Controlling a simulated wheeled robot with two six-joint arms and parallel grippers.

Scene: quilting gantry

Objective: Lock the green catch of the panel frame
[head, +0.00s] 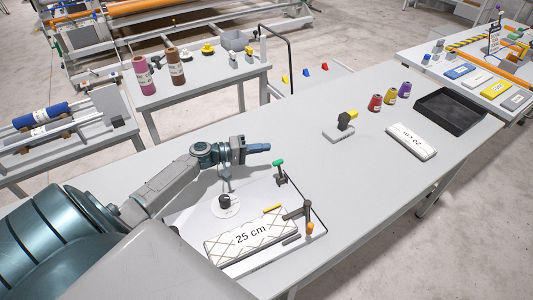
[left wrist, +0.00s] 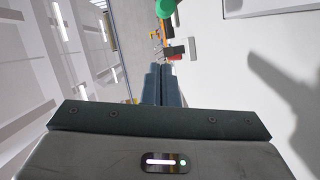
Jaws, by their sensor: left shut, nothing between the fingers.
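The green catch (head: 279,163) has a green knob on a dark stem and stands at the far corner of the panel frame (head: 320,212). I cannot tell from its pose whether it is locked. My left gripper (head: 268,148) is shut and empty, just behind and left of the green knob, apart from it. In the left wrist view the shut fingers (left wrist: 163,72) point towards the top, and the green knob (left wrist: 165,8) shows beyond their tips at the top edge. My right gripper is not in view.
On the frame lie a quilted "25 cm" block (head: 248,236), a yellow strip (head: 272,208) and a round base with a dark knob (head: 225,204). An orange-tipped catch (head: 309,228) stands at the near right. A white block (head: 411,141) and black tray (head: 450,112) lie further right.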

